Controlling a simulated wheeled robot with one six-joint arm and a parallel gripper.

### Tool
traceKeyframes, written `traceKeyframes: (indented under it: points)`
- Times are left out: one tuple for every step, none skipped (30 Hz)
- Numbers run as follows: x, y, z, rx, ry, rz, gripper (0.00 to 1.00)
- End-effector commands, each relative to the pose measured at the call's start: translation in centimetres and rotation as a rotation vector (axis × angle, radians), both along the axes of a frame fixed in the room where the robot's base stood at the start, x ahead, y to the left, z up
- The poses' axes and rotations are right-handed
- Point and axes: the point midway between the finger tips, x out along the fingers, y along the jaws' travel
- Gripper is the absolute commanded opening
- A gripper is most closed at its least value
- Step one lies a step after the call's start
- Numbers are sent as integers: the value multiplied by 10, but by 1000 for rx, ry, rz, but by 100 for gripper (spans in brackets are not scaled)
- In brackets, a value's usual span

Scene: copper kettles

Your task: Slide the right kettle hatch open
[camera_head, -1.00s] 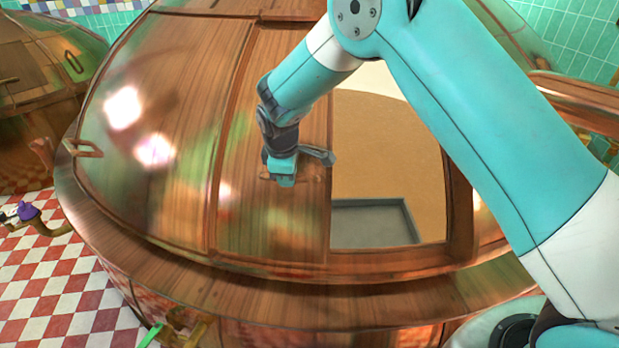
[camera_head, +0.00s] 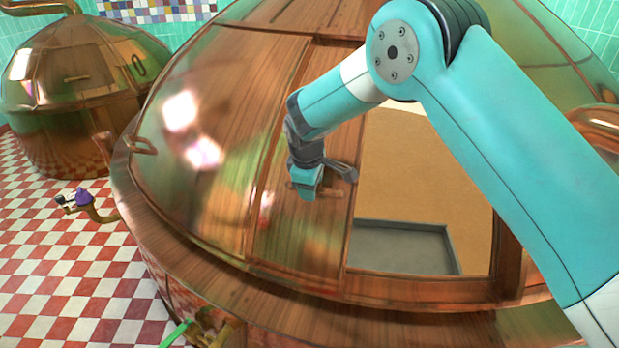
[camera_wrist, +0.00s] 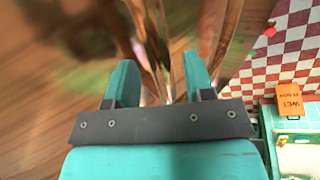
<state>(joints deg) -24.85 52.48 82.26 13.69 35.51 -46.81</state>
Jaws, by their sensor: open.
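The large copper kettle (camera_head: 215,110) fills the middle of the head view. Its hatch panel (camera_head: 300,235) stands slid to the left. To its right a wide opening shows a tan inside (camera_head: 425,165). My gripper (camera_head: 318,188) is at the hatch's small handle (camera_head: 333,193), near the panel's right edge, and partly hides it. In the wrist view my gripper (camera_wrist: 158,72) has its two teal fingers apart. Blurred copper shapes show between and beyond the fingers; I cannot tell whether they touch the handle.
A smaller copper kettle (camera_head: 70,95) stands at the back left. A purple-topped fitting (camera_head: 85,203) sticks out at the left over the red and white checkered floor (camera_head: 50,265). A grey tray-like shape (camera_head: 400,245) shows through the opening. An orange box (camera_wrist: 289,98) shows in the wrist view.

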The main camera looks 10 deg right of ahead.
Motion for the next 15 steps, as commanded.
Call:
traceKeyframes:
  points:
    - [0, 1, 2, 0, -1, 1, 48]
    - [-1, 1, 4, 0, -1, 1, 48]
    - [-2, 2, 8, 1, -2, 1, 48]
    - [-2, 2, 12, 2, -2, 2, 48]
    - [-3, 3, 16, 1, -3, 3, 48]
    - [-5, 4, 23, 2, -5, 3, 48]
    - [-7, 5, 29, 3, -4, 3, 48]
    - [-8, 6, 36, 3, -6, 3, 48]
    - [-10, 7, 46, 3, -6, 2, 48]
    - [-12, 7, 53, 2, -6, 2, 48]
    - [-14, 8, 61, 3, -6, 1, 48]
    - [-16, 10, 71, 3, -6, 1, 48]
    - [-18, 10, 79, 3, -6, 1, 48]
    - [-20, 11, 87, 4, -7, 2, 48]
    - [-22, 13, 97, 3, -6, 2, 48]
